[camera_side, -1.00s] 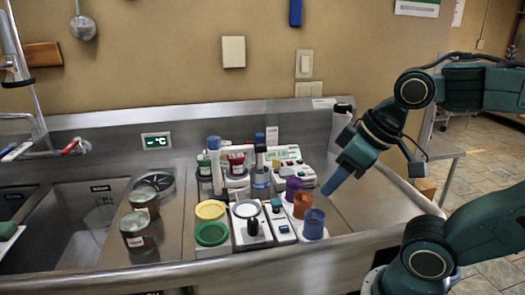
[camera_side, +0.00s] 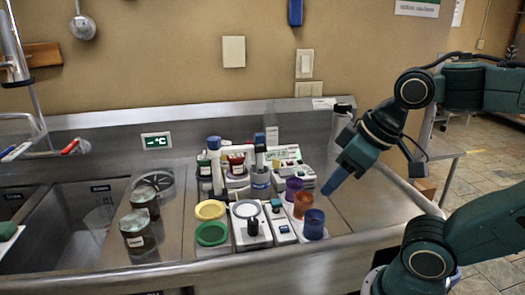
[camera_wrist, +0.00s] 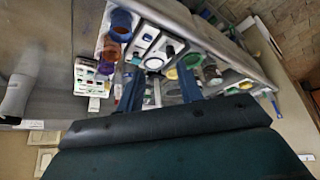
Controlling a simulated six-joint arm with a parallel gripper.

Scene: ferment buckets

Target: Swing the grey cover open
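A flat grey round cover (camera_side: 246,209) lies level on a white block near the front of the counter, behind a black knob (camera_side: 253,227). It appears closed. In the wrist view a pale disc that looks like the grey cover (camera_wrist: 157,60) shows beyond my fingertips. My gripper (camera_side: 328,190) is above the counter to the right of the cover, near the coloured cups and clear of the cover. In the wrist view the two blue fingers of my gripper (camera_wrist: 160,88) are apart with nothing held between them.
Purple, orange and blue cups (camera_side: 313,224) stand between my gripper and the cover. A yellow ring (camera_side: 210,209) and a green ring (camera_side: 211,233) are left of it. Bottles (camera_side: 260,178) and a white device (camera_side: 286,153) stand behind. Dark jars (camera_side: 138,237) and a sink are further left.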

